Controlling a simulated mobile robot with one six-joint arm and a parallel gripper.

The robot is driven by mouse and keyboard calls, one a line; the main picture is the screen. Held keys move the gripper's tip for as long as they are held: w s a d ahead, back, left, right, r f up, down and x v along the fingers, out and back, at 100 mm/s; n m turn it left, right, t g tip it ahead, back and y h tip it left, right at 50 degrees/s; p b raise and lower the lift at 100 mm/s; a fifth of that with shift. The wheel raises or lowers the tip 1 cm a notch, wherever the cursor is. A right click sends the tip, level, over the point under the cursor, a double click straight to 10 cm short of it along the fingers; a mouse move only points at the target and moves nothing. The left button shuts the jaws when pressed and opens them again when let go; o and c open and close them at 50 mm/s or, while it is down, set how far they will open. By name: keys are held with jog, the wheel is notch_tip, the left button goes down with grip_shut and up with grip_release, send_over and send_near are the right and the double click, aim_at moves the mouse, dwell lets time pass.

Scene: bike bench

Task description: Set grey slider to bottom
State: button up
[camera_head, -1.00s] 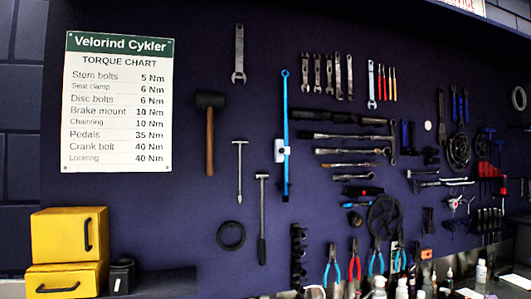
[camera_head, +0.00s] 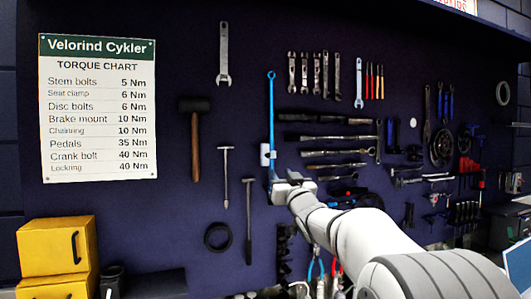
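The grey slider (camera_head: 267,155) is a small pale block on a blue vertical rail (camera_head: 271,105) fixed to the dark tool wall. It sits partway down the rail, nearer the lower end than the top. My gripper (camera_head: 280,186) is just below and slightly right of the slider in the picture, in front of the lower rail. My pale arm reaches in from the bottom right. The fingers are too small and partly hidden to show their opening, and I cannot tell whether they touch the rail. The rail's lowest part is hidden behind my gripper.
A hammer (camera_head: 195,140) and thin T-handled tools (camera_head: 249,220) hang left of the rail. A yellow cabinet (camera_head: 45,248) stands at lower left. Bare wall lies just left of the rail.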

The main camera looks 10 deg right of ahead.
aim_at(268, 155)
jog(key=shift+n+t+y, duration=0.3)
jog(key=shift+y, duration=0.1)
jog(key=p+x, duration=0.2)
jog(key=x, duration=0.2)
jog(key=r+p+x, duration=0.1)
jog(key=p+x, duration=0.1)
jog(key=x, duration=0.2)
jog(key=shift+s+a, duration=0.1)
jog(key=shift+s, duration=0.05)
jog(key=shift+w, duration=0.25)
jog(key=shift+c, duration=0.6)
grip_shut()
